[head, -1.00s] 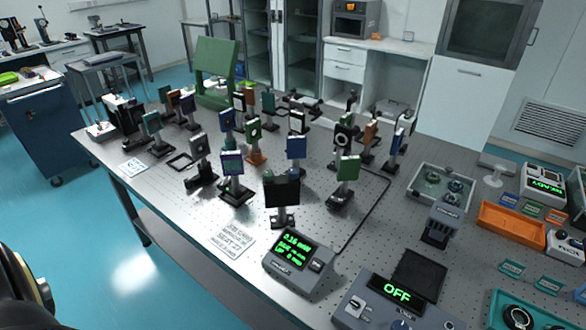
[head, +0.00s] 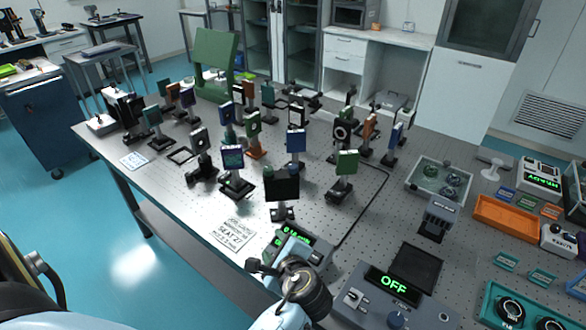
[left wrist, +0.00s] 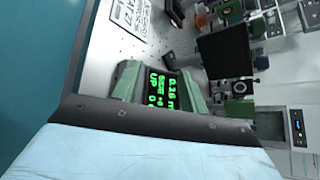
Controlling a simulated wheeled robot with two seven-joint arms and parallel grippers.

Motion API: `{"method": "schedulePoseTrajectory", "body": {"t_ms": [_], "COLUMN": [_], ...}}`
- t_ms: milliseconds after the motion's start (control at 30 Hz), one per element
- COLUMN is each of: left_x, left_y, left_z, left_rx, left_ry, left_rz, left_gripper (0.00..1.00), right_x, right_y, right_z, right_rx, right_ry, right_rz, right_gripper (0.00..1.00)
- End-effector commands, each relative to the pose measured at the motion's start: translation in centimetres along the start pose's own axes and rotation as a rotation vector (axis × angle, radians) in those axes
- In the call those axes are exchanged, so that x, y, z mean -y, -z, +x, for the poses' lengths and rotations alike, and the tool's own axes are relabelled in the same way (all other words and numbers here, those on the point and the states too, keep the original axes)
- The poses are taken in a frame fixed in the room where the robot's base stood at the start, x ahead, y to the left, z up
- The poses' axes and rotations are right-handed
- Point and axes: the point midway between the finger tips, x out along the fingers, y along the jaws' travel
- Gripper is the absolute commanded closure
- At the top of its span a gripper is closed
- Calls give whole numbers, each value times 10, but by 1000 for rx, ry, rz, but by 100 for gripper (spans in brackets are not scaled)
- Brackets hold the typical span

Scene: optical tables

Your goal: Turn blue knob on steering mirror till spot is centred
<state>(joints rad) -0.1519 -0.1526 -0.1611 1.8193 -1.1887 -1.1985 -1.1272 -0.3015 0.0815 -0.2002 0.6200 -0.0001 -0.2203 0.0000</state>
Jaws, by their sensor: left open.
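Several post-mounted optics stand on the optical table (head: 350,230). A grey readout box (head: 318,247) shows green text, in the left wrist view too (left wrist: 160,88). My left gripper (head: 272,258) is open and empty above this box, short of the black panel. My right gripper is out of view.
A printed card (head: 237,234) lies at the front edge. An orange tray (head: 505,217) and a clear tray (head: 420,181) lie right. The crowded mounts leave narrow gaps.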

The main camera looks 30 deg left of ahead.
Motion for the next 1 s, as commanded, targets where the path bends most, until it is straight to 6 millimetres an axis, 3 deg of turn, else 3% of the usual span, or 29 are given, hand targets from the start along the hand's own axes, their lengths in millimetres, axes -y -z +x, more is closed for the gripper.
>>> {"method": "schedulePoseTrajectory", "body": {"t_ms": [33, 100, 300, 433, 567, 1000], "left_x": [25, 54, 113, 129, 135, 166], "left_y": [2, 2, 4, 5, 1, -23], "left_z": [-4, -10, -31, -37, -29, 49], "left_rx": [58, 146, 346, 405, 420, 418], "left_ry": [54, 118, 217, 237, 239, 239], "left_rz": [129, 313, 677, 773, 793, 789], "left_gripper": [56, 56, 56, 56, 56, 56], "right_x": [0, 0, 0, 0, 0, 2], "right_y": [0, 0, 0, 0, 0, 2], "right_z": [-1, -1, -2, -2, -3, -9], "right_rx": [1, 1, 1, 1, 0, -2], "right_ry": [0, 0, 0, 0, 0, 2], "right_rz": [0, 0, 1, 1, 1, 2], "right_gripper": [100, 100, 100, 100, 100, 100]}}
